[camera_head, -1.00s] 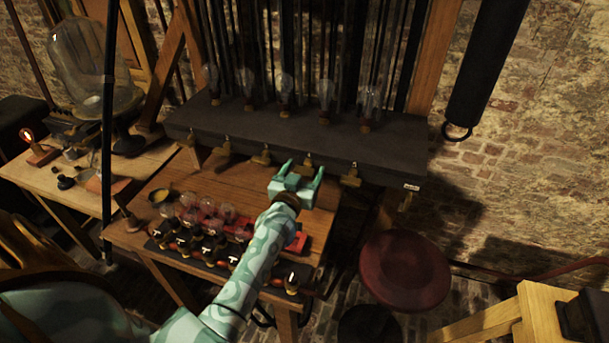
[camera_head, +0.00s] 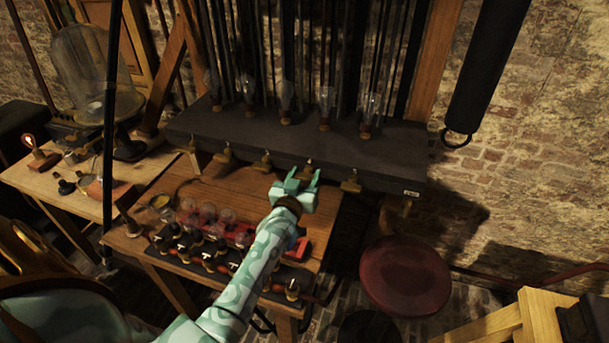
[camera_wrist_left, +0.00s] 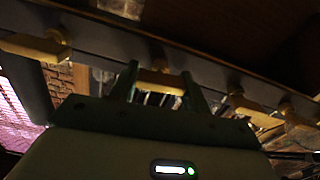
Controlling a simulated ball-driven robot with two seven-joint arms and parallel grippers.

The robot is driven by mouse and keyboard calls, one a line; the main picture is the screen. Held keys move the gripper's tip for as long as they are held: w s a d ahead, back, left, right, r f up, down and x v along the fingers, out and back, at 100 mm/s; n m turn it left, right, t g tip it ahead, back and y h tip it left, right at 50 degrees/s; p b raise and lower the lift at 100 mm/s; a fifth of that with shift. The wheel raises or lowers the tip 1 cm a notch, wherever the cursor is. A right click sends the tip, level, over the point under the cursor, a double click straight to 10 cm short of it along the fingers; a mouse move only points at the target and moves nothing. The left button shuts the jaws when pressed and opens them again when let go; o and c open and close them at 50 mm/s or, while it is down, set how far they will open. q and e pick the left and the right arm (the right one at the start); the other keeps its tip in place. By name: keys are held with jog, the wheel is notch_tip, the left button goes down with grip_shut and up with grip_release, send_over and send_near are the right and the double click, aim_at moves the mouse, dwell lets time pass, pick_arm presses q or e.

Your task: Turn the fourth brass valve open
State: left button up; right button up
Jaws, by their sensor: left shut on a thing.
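Several brass valves stick out in a row from the front edge of the dark shelf (camera_head: 380,150). My left gripper (camera_head: 304,176) is at the fourth brass valve from the left (camera_head: 308,164), its fingers on either side of it and shut on it. The gripper partly hides that valve. In the left wrist view the brass valve (camera_wrist_left: 160,81) shows between my two fingertips (camera_wrist_left: 159,78). The fifth valve (camera_head: 351,182) is to the right, apart from the gripper. The third valve (camera_head: 263,161) is to the left. My right gripper is not in view.
Below the shelf is a wooden table (camera_head: 205,187) with glass bulbs (camera_head: 208,210) and a row of dark switches on it. A round red stool (camera_head: 405,276) stands to the right. A glass bell jar (camera_head: 88,75) stands on another table at left.

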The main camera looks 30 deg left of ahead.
pick_arm(q)
jog(key=n+p, duration=0.1)
jog(key=n, duration=0.2)
jog(key=shift+r, duration=0.1)
jog(key=n+p, duration=0.1)
jog(key=n, duration=0.4)
jog(key=shift+a+p, duration=0.1)
jog(key=shift+p, duration=0.2)
jog(key=n, duration=0.8)
jog(key=shift+f+n, duration=0.2)
jog(key=shift+n, duration=0.1)
jog(key=shift+c, duration=0.2)
jog(key=shift+n, duration=0.3)
jog(key=o, duration=1)
jog(key=v, duration=1.6)
jog(key=shift+s+p, duration=0.2)
jog(key=shift+p, duration=0.2)
